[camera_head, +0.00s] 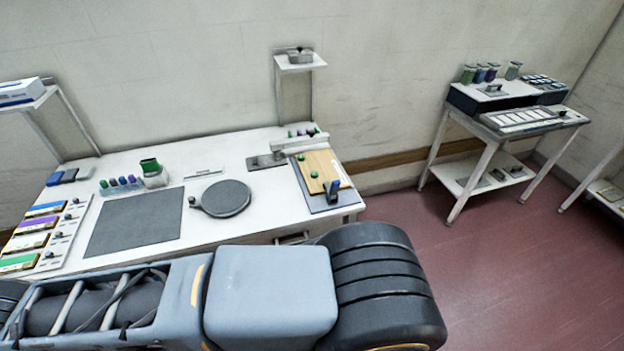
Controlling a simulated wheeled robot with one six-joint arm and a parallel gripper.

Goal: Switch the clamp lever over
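I cannot tell for certain which part is the clamp lever. A small dark blue upright piece (333,188) stands at the front right corner of a wooden board (318,168) on the white workbench (150,222). It may be the clamp lever, but it is too small to read which way it is set. A grey plate with a small dark knob (266,160) lies just left of the board, beside a pale bar (298,144). My gripper is not in view. My arm's large grey and black links cross the bottom of the picture, in front of the bench.
A dark mat (135,222) and a round dark disc (226,197) lie on the bench. A raised shelf (300,62) stands at the back. A second table (485,150) is right, across open red floor (500,255).

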